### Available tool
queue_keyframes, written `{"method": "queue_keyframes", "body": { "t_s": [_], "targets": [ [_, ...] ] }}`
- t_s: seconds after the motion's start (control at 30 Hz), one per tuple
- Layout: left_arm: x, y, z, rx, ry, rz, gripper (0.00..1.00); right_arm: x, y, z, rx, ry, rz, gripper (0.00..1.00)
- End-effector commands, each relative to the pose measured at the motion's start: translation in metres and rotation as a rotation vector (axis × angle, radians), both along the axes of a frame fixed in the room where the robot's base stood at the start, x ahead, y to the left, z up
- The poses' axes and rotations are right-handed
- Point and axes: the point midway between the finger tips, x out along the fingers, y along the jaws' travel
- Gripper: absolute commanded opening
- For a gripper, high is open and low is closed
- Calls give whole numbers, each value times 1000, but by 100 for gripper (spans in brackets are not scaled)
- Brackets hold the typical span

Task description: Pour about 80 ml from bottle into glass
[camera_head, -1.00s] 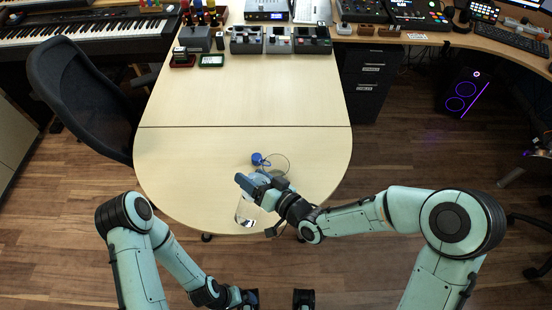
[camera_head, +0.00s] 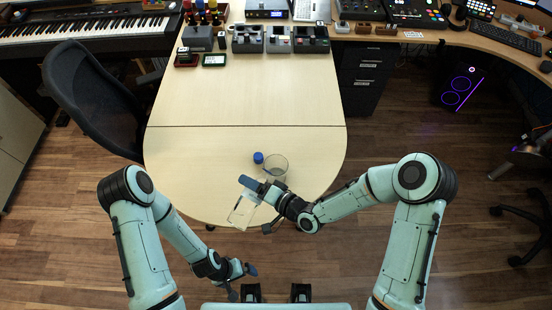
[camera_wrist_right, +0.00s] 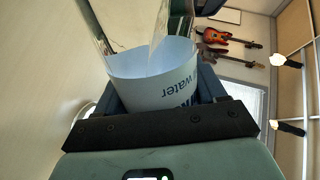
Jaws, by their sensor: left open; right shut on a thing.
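The bottle (camera_head: 241,212) is clear with a white label and slants at the table's near edge. My right gripper (camera_head: 257,188) is shut around it. In the right wrist view the white label (camera_wrist_right: 150,82) with the word "water" sits between the fingers, and clear bottle wall shows beyond it. The glass (camera_head: 276,164) is clear and stands on the table just beyond my right gripper, partly hidden by it. I cannot make out any liquid in it. My left gripper (camera_head: 242,279) is open and empty, low in front of the table.
A blue cap (camera_head: 258,157) lies on the table (camera_head: 215,165) just left of the glass. The table's middle is clear; boxes of gear (camera_head: 249,40) stand at its far end. A black chair (camera_head: 92,100) stands at the left.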

Motion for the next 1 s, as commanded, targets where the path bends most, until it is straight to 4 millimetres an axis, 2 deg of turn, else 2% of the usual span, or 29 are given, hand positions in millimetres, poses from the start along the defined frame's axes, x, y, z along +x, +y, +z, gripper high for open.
{"method": "queue_keyframes", "body": {
  "t_s": [0.4, 1.0],
  "targets": [
    [9, 0, 14, 0, -10, 0, 100, 5, -2, 8, 50, 79, -1, 26],
    [14, 0, 21, 0, -16, 0, 100, 6, -3, 9, 89, 146, -1, 26]
  ]
}}
